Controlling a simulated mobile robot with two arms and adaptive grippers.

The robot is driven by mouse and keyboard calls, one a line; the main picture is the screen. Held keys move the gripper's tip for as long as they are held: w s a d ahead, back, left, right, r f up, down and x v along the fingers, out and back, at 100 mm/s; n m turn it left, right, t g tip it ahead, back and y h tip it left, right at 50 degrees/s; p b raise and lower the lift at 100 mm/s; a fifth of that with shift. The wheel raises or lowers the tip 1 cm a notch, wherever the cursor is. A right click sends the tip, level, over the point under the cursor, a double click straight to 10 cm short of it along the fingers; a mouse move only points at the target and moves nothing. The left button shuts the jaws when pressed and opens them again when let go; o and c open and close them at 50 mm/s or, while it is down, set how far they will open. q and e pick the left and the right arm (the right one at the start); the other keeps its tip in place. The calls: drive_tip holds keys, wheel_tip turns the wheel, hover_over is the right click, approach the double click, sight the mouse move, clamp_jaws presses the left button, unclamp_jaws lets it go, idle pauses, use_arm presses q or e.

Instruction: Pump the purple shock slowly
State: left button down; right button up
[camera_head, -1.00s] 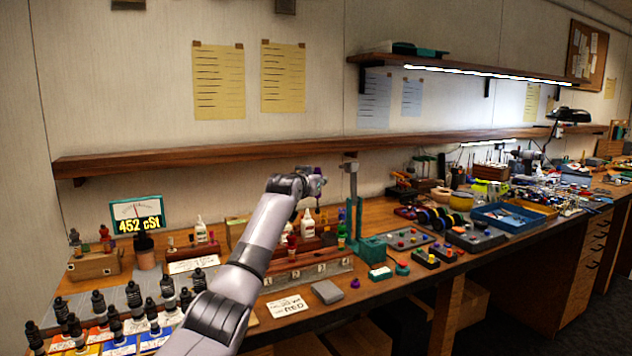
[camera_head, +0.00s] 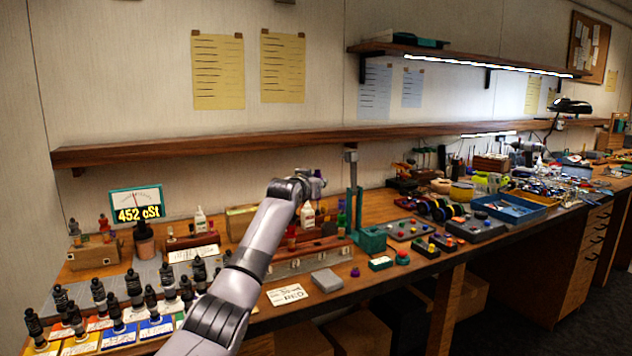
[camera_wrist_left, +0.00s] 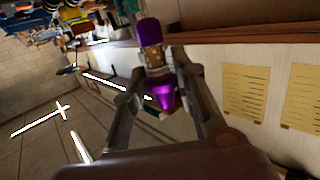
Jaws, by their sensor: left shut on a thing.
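My left gripper (camera_wrist_left: 165,92) is shut on the purple shock. In the left wrist view the shock (camera_wrist_left: 149,33) has a purple upper part, a brownish middle between my fingers and a purple tapered lower part. In the head view my left gripper (camera_head: 314,183) is raised above the bench, in front of the wall below the long shelf. The shock is mostly hidden there. My right gripper is out of view.
A green stand (camera_head: 356,205) rises just right of my gripper. Below is a wooden rack (camera_head: 310,257) with bottles nearby. A display (camera_head: 137,206) reads 452 cSt. Several dark bottles (camera_head: 134,290) stand at front left. A shelf (camera_head: 240,150) runs above.

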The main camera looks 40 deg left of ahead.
use_arm(q)
wheel_tip(320, 180, down, 8)
drive_tip(key=b, duration=0.2)
drive_tip(key=shift+f, duration=0.2)
idle(1.4)
drive_tip(key=shift+f, duration=0.1)
idle(0.3)
wheel_tip(320, 180, down, 6)
drive_tip(key=b, duration=0.2)
drive_tip(key=shift+f, duration=0.15)
idle(1.0)
drive_tip(key=shift+f, duration=0.3)
idle(0.6)
